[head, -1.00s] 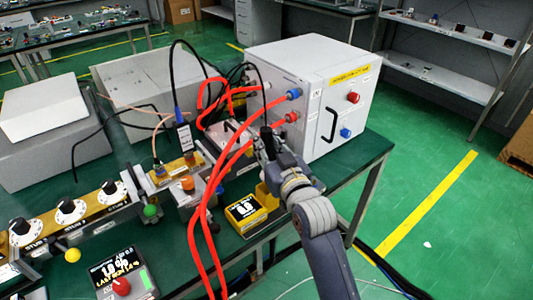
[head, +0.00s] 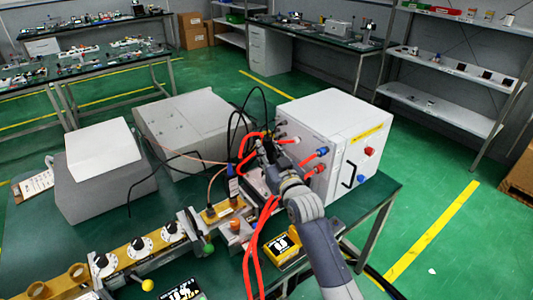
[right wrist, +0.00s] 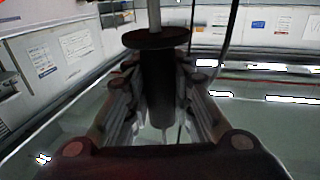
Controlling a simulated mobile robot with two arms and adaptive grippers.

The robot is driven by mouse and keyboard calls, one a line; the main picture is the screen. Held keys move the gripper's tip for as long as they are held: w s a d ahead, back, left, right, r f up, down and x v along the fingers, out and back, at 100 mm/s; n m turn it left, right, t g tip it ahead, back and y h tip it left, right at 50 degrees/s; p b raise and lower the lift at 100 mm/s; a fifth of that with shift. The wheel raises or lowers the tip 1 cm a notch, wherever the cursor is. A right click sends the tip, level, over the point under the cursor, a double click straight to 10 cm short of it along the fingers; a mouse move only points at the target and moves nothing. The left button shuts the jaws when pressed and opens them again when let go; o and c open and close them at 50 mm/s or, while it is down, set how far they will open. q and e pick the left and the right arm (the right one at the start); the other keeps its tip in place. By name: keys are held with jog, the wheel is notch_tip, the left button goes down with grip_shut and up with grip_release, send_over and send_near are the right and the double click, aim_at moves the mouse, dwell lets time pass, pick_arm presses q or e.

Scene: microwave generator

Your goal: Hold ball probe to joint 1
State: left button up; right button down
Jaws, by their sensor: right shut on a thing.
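My right gripper (head: 270,157) is shut on a dark cylindrical handle with a round flange, which looks like the ball probe (right wrist: 158,85). In the right wrist view the handle stands between the fingers, with a light rod beyond the flange; its ball end is not visible. In the head view the gripper is in front of the white generator cabinet (head: 305,110), above the table. The waveguide run (head: 140,250) with several stub dials crosses the lower left, apart from the gripper. I cannot tell which of its joints is joint 1. My left gripper is not in view.
Red hoses (head: 251,260) and black cables loop close to my right arm. A yellow meter (head: 285,248) sits near the table's front edge. Grey boxes (head: 185,130) stand behind.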

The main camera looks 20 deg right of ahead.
jog(key=shift+w+r, duration=0.2)
jog(key=shift+r, duration=0.1)
jog(key=shift+d+f+b, duration=0.1)
jog(key=shift+f+b, duration=0.5)
jog(key=shift+f, duration=0.15)
notch_tip(320, 180, down, 8)
jog(key=b, duration=0.7)
jog(key=shift+r, duration=0.35)
notch_tip(320, 180, up, 9)
jog(key=p, duration=0.8)
jog(key=shift+p, duration=0.35)
dwell(0.3)
